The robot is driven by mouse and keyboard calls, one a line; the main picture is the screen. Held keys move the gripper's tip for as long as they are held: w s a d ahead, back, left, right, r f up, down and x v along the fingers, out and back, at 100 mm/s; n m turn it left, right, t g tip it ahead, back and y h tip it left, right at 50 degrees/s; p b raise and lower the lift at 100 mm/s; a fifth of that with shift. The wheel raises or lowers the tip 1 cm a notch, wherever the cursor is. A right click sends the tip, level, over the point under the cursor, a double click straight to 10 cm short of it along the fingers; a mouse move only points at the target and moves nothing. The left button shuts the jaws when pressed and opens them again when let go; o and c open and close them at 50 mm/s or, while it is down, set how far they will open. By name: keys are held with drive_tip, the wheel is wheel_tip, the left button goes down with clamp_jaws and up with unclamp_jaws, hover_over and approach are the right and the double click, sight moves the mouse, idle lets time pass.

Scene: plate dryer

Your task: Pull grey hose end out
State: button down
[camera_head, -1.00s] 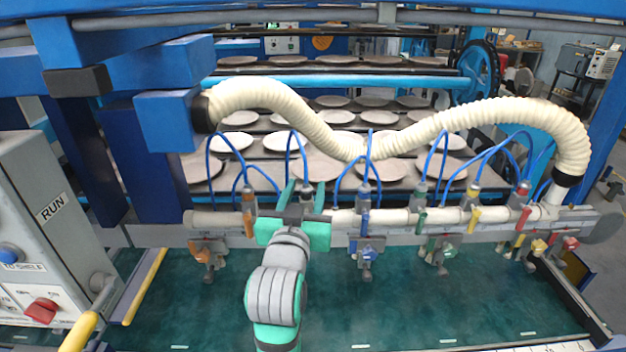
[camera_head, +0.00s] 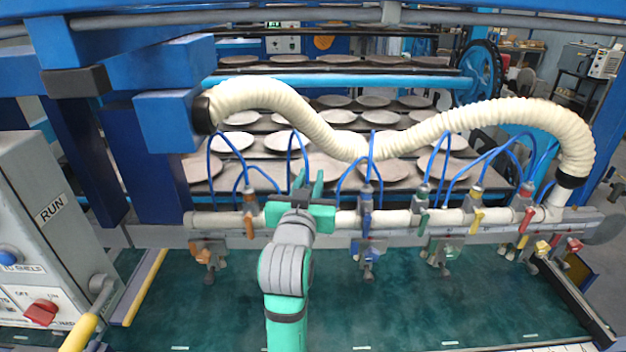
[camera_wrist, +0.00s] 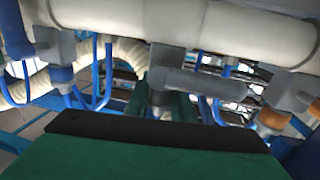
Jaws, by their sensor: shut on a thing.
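My gripper (camera_head: 308,184) is at the white manifold pipe (camera_head: 390,218), in the gap between the orange-handled and blue-handled valves. Its two teal fingers point up and away at the foot of a thin blue hose (camera_head: 305,153). In the wrist view my gripper (camera_wrist: 163,103) has its fingers close together around a dark grey piece, the grey hose end (camera_wrist: 158,98), below the pipe and a grey valve fitting (camera_wrist: 205,82). The fingers are shut on it. My gripper covers most of the hose end in the head view, so how far it sits in its fitting cannot be told.
Other fittings with orange (camera_head: 250,224), blue (camera_head: 366,222) and yellow (camera_head: 476,220) handles stand close on both sides. A thick cream corrugated hose (camera_head: 345,145) hangs above. Racks of plates (camera_head: 320,165) lie behind. The green surface (camera_head: 420,305) in front is clear.

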drive_tip(key=shift+s+a+r, duration=0.1)
drive_tip(key=shift+s+r, duration=0.1)
drive_tip(key=shift+r, duration=1.1)
drive_tip(key=c, duration=1.5)
unclamp_jaws()
drive_tip(key=shift+s+r, duration=0.1)
drive_tip(key=s, duration=0.3)
drive_tip(key=s+a, duration=0.1)
drive_tip(key=s, duration=0.6)
drive_tip(key=shift+s+a, duration=0.35)
